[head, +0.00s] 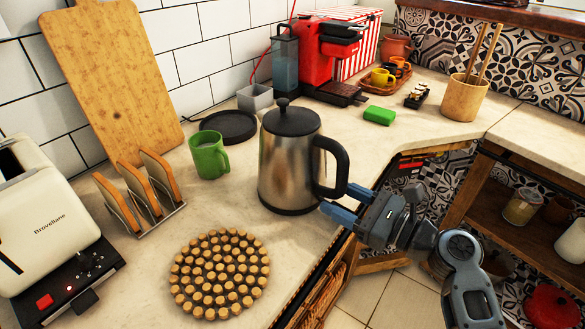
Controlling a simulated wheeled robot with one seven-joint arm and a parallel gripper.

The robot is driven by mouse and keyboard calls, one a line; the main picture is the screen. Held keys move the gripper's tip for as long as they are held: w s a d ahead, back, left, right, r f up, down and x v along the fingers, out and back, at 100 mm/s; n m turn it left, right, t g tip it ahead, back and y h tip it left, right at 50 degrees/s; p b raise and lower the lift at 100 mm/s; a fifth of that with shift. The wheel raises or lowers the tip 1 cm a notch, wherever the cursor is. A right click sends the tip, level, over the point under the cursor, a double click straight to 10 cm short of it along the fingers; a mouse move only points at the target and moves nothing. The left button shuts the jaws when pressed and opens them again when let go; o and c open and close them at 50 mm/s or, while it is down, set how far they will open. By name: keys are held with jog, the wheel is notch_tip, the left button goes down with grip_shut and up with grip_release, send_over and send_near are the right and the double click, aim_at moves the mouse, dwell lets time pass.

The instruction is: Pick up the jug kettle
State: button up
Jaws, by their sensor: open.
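The jug kettle (288,165) is a steel body with a black lid and a black handle on its right side. It stands upright on the pale counter, shown in the head view near the middle. My gripper (342,201) is at the kettle's lower right, by the bottom of the handle. Its blue fingers are apart, one just in front of the handle's lower end and one beyond it. I cannot tell whether the fingers touch the kettle or handle.
A green mug (209,155) and a black round base (229,126) stand left of the kettle. A cork trivet (220,273) lies in front. A toast rack (140,190) and toaster (45,215) are at left. A red coffee machine (320,55) stands behind; a green sponge (379,116) lies right.

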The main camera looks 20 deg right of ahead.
jog(key=shift+x, duration=1.25)
jog(key=shift+c, duration=0.5)
grip_shut()
jog(key=shift+r, duration=0.15)
